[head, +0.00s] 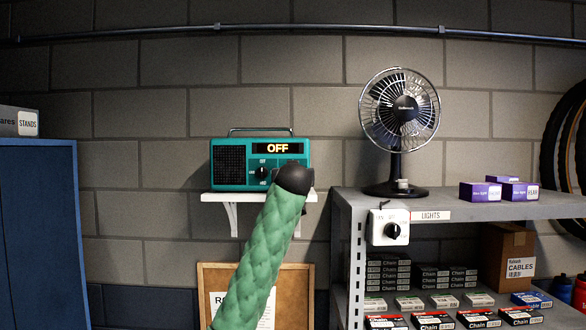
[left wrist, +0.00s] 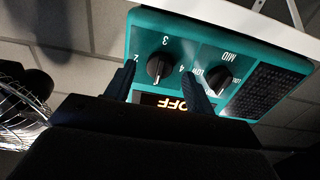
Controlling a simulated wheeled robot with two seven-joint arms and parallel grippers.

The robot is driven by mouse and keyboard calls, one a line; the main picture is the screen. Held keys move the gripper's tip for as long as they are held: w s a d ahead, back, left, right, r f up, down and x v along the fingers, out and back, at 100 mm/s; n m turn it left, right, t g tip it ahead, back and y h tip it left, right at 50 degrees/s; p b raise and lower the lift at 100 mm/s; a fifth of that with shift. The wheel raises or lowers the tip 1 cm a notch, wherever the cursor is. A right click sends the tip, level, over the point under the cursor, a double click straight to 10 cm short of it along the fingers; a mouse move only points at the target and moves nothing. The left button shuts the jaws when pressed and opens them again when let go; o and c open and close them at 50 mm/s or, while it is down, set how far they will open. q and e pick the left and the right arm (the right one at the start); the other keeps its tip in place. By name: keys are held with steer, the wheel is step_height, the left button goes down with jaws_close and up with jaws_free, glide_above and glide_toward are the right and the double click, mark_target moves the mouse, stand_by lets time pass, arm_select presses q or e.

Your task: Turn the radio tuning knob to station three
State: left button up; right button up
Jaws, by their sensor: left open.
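The teal radio (head: 230,181) stands on a small white wall shelf (head: 222,197), and its display reads OFF. In the left wrist view the radio (left wrist: 262,50) appears upside down. Its black tuning knob (left wrist: 160,66) has the numbers 2, 3 and 4 around it; I cannot clearly read where it points. My left gripper (left wrist: 158,74) is open, with one finger on each side of the tuning knob; contact cannot be told. A second knob (left wrist: 219,79), marked LOW and MID, is just beyond the right finger. In the head view my green-sleeved arm hides the tuning knob and the fingers.
A black fan (head: 399,112) stands on the grey shelf unit (head: 350,206) to the right, with a lights switch box (head: 389,229) on its front. A corkboard (head: 209,283) hangs below the radio, and a blue cabinet (head: 40,230) stands at left. Wall left of the radio is clear.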

arm_select(q)
steer(key=shift+w+p, duration=0.4)
steer(key=shift+w, duration=0.65)
steer(key=shift+c, duration=0.4)
steer(key=c, duration=0.9)
steer(key=shift+f, duration=0.1)
